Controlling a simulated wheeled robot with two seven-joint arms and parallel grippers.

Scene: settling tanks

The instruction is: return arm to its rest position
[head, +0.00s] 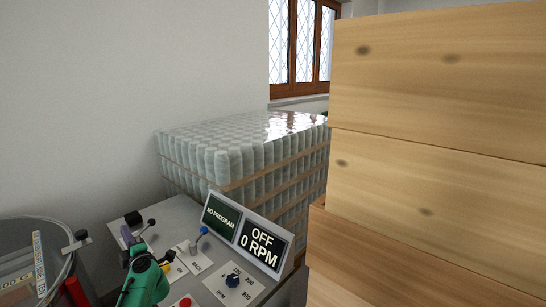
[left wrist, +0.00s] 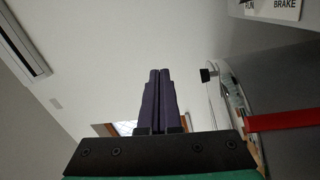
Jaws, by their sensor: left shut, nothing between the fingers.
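My left arm is green and comes in at the bottom of the head view. My left gripper (head: 126,234) has dark purple fingers and is over the left part of the grey control panel (head: 185,215). In the left wrist view the gripper's two fingers (left wrist: 161,72) lie side by side, shut and empty, in front of a black palm bar. My right gripper is not in view.
Displays read "NO PROGRAM" (head: 222,214) and "OFF 0 RPM" (head: 262,245). A blue-knobbed lever (head: 203,230) and a dial (head: 233,281) stand on the panel. A round drum (head: 62,232) is at left, wrapped stacked bottles (head: 230,160) behind, wooden boxes (head: 430,90) at right.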

